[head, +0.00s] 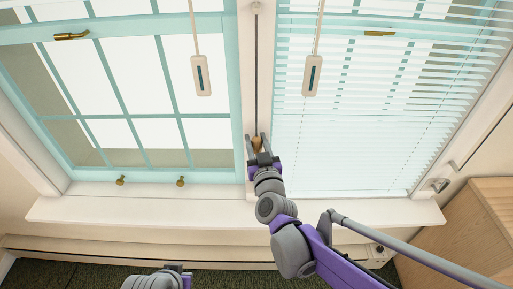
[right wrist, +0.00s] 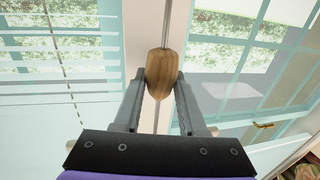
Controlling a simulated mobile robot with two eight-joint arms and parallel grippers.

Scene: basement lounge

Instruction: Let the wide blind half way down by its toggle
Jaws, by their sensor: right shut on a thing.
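My right gripper (head: 258,143) is shut on a brown wooden toggle (right wrist: 158,75), at the end of a thin cord (head: 257,80) that hangs down the white post between two windows. The right wrist view shows the toggle between both fingertips (right wrist: 160,84). In the head view a white slatted blind (head: 400,110) covers the right window down to near the sill. No slats show over the left window (head: 110,85). The frames do not settle which blind is the wide one. Part of my left arm shows at the bottom; its fingers do not.
Two pale handles with dark slots hang on cords, a left one (head: 201,76) and a right one (head: 312,76), either side of the toggle cord. A white sill (head: 130,211) runs below the windows. A wooden cabinet (head: 465,235) stands at the lower right.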

